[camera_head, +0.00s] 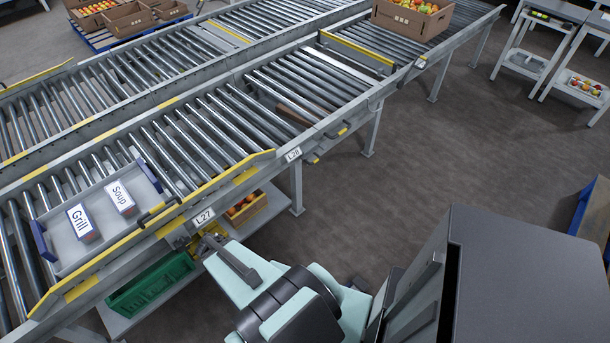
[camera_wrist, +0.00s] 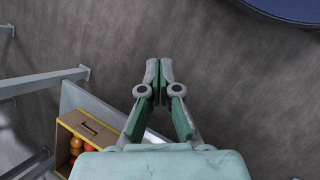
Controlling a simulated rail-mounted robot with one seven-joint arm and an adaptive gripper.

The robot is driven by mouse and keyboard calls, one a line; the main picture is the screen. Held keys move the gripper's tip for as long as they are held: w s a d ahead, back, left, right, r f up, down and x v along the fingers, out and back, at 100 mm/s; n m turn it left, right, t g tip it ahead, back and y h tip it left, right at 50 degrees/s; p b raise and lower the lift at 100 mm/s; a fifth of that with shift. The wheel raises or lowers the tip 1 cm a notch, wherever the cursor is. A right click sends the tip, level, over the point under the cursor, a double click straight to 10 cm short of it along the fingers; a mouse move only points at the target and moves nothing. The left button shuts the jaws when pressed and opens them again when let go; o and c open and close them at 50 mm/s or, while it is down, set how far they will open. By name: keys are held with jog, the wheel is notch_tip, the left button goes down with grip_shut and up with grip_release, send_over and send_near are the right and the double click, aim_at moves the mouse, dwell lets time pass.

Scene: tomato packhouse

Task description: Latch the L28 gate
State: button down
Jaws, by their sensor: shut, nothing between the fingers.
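The L28 label (camera_head: 293,154) is on the near side rail of the front conveyor. Just right of it is a roller section (camera_head: 318,80) that I take to be the L28 gate, with a dark gap at its left end. Small yellow-tipped fittings (camera_head: 342,131) sit under the rail there; I cannot tell the latch's state. In the wrist view my gripper (camera_wrist: 158,78) is shut and empty, over the floor.
A tray (camera_head: 65,262) with Grill and Soup blocks lies on the rollers. Below are a green crate (camera_head: 150,287) and a fruit box (camera_head: 245,212), which shows in the wrist view (camera_wrist: 92,128). A carton (camera_head: 400,20) stands up the line. Floor (camera_head: 430,150) right of the conveyor is clear.

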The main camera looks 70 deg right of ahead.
jog(key=d+r+n+g+h+b, duration=0.1)
jog(key=d+r+n+h+b, duration=0.15)
jog(key=d, duration=0.85)
jog(key=d+r+n+h+b, duration=0.2)
jog(key=d+r+n+h, duration=0.15)
jog(key=d, duration=0.65)
jog(key=w+d+r+n+h, duration=0.2)
jog(key=d+r+n+h, duration=0.3)
jog(key=r+n, duration=0.3)
jog(key=shift+d+h, duration=0.3)
jog(key=shift+d, duration=0.1)
jog(key=shift+d+f, duration=0.1)
jog(key=shift+f, duration=0.05)
jog(key=x, duration=1.3)
jog(key=shift+d, duration=0.35)
jog(key=shift+f, duration=0.15)
